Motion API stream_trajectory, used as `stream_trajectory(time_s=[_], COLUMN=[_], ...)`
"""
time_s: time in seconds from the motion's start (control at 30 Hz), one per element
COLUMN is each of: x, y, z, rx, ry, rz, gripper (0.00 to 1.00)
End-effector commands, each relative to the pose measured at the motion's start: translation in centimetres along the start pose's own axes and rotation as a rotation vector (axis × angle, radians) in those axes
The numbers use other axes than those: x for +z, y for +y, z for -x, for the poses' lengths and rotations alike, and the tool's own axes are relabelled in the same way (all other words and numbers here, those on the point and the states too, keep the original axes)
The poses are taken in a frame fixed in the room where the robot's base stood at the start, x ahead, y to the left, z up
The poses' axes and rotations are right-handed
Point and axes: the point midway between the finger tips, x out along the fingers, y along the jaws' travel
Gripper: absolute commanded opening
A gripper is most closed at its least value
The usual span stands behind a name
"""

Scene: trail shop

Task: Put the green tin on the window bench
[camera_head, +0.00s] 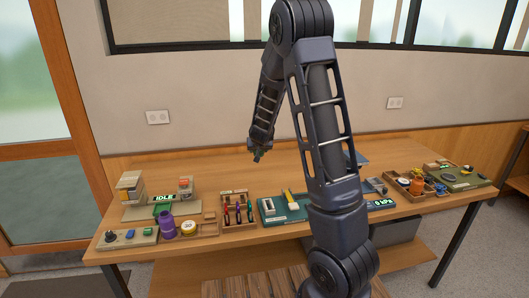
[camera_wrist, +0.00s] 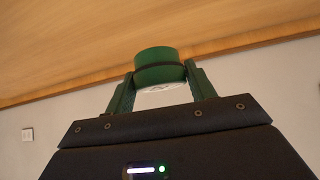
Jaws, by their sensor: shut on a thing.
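My gripper (camera_wrist: 159,85) is shut on the green tin (camera_wrist: 158,65), a short round tin with a dark band and a pale end, held between two green fingers in the wrist view. In the head view my gripper (camera_head: 258,156) hangs above the back part of a long wooden bench (camera_head: 300,172) below a window. The tin is too small and dark there to tell from the fingers. I cannot tell from the frames whether this bench is the window bench. The wrist view shows bare wood and wall behind the tin.
Along the bench's front stand a purple bottle (camera_head: 166,225), a tool rack (camera_head: 237,207), a teal mat (camera_head: 281,208) and a tray with an orange jar (camera_head: 417,186). A green mat (camera_head: 460,179) lies at right. The bench's back strip looks clear. My arm hides part of the middle.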

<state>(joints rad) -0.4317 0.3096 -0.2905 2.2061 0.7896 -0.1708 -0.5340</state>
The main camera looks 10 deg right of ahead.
Motion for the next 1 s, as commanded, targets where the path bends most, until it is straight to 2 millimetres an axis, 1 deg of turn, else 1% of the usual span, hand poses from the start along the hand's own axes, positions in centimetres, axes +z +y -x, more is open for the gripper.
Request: stream_trajectory(time_s=[0.03,0.1,0.63,0.87,1.0], x=[-0.1,-0.2,-0.6,-0.4,0.1], y=[-0.8,-1.4,-5.2,-7.5,-9.2], z=[0.1,0.2,1.2,1.9,2.6], rx=[0.003,0.012,0.079,0.128,0.167], ry=[0.001,0.001,0.000,0.000,-0.001], rz=[-0.004,-0.012,-0.080,-0.129,-0.167], gripper=[0.29,0.29,0.29,0.29,0.29])
